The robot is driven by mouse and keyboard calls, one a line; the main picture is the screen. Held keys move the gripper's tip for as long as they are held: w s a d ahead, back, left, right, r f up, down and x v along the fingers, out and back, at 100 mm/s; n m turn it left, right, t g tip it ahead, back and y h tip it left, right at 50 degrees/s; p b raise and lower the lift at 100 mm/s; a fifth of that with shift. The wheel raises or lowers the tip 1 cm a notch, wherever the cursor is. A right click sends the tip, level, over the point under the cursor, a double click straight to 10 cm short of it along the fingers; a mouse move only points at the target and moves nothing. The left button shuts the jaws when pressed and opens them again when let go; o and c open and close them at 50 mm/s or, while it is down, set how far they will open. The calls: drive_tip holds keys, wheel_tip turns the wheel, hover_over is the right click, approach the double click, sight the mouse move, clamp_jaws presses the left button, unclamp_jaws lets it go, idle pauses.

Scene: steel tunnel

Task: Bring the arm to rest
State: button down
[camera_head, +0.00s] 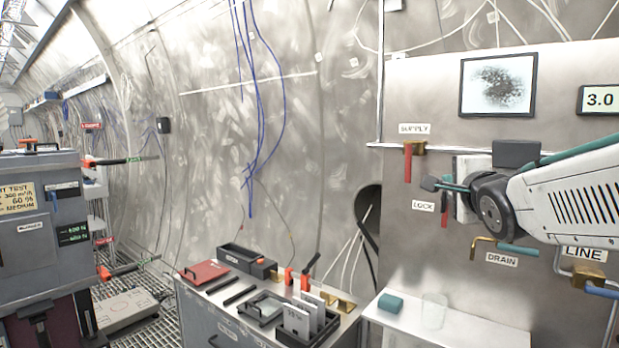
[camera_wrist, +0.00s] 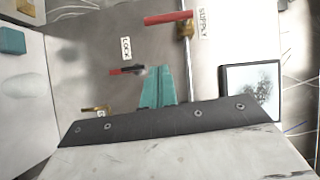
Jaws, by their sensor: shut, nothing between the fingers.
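My arm (camera_head: 567,198) reaches in from the right edge of the head view, in front of the valve panel. My gripper (camera_head: 446,186) points left, with its fingers in front of the panel near the LOCK label. In the wrist view the teal fingers of my gripper (camera_wrist: 158,86) are together, with nothing between them. The red LOCK handle (camera_head: 445,215) hangs just below the fingers in the head view. It also shows in the wrist view (camera_wrist: 122,71), left of the fingertips. I cannot tell the exact gap between fingers and handle.
The red SUPPLY handle (camera_head: 408,163) hangs down at the upper left of the panel. The DRAIN valve (camera_head: 488,240) is below my wrist. A white shelf (camera_head: 465,327) holds a teal block (camera_head: 390,304) and a clear cup (camera_head: 434,311). A cluttered cabinet (camera_head: 232,322) stands left.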

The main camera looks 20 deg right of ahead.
drive_tip(key=s+a+f+n+g+y, duration=0.1)
drive_tip(key=s+f+n+g, duration=0.25)
drive_tip(key=f, duration=0.35)
drive_tip(key=s+a+f+n+g, duration=0.1)
drive_tip(key=s+f+n+g, duration=0.25)
drive_tip(key=f+n, duration=0.2)
drive_tip(key=s+a+f+n+g+y, duration=0.2)
drive_tip(key=s+a+f+n+g, duration=0.2)
drive_tip(key=s+a+n, duration=0.2)
drive_tip(key=s+a+f+n+g+y, duration=0.3)
drive_tip(key=s+a+n, duration=0.3)
drive_tip(key=s+a, duration=0.3)
drive_tip(key=shift+s+f+g, duration=0.55)
drive_tip(key=shift+f+g, duration=0.05)
drive_tip(key=shift+f, duration=0.1)
drive_tip(key=shift+a, duration=0.2)
